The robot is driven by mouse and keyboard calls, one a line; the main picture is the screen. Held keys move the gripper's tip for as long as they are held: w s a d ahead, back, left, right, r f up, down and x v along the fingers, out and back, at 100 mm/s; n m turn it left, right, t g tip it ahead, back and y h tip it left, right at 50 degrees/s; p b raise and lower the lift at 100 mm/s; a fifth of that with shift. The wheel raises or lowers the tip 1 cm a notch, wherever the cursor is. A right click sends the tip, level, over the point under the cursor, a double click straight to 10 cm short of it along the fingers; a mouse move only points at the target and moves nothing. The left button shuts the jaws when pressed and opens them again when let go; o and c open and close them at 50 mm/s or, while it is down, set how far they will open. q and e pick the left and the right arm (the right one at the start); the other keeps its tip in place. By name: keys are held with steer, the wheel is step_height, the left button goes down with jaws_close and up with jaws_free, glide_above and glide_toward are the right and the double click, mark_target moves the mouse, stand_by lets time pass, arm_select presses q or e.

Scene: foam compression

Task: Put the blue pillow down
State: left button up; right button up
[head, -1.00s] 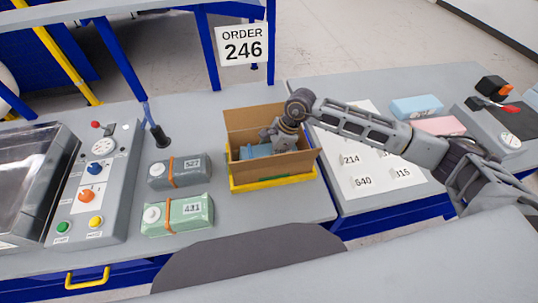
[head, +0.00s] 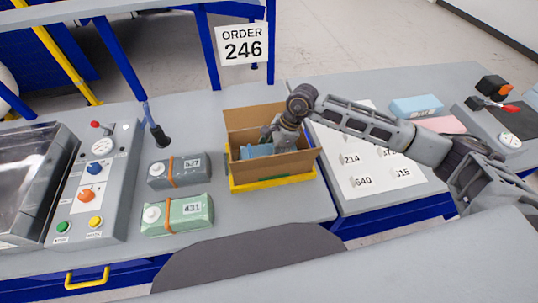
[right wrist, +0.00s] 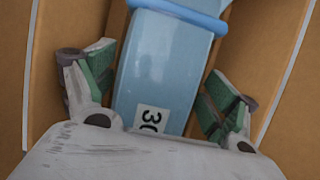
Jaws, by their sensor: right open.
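The blue pillow (head: 257,150) lies inside the open cardboard box (head: 292,163). In the right wrist view the pillow (right wrist: 165,65) has a blue band near its far end and a white label that reads "30", partly cut off by my gripper body. My right gripper (head: 280,133) reaches down into the box. In the right wrist view its two fingers (right wrist: 160,88) stand on either side of the pillow, with a gap on each side. It is open. The pillow's underside is hidden. My left gripper does not show.
The box stands on a yellow tray (head: 272,184). Left of it lie a grey pack (head: 180,172) and a green pack (head: 177,216) with orange bands. A control panel (head: 92,190) is farther left. On the right lie a numbered white sheet (head: 372,165), a light blue block (head: 417,106) and a pink one (head: 443,125).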

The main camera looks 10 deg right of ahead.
steer(key=b+v, duration=0.1)
steer(key=v, duration=0.9)
steer(key=shift+s+d+r, duration=0.1)
steer(key=shift+d+r, duration=0.05)
steer(key=shift+r, duration=0.25)
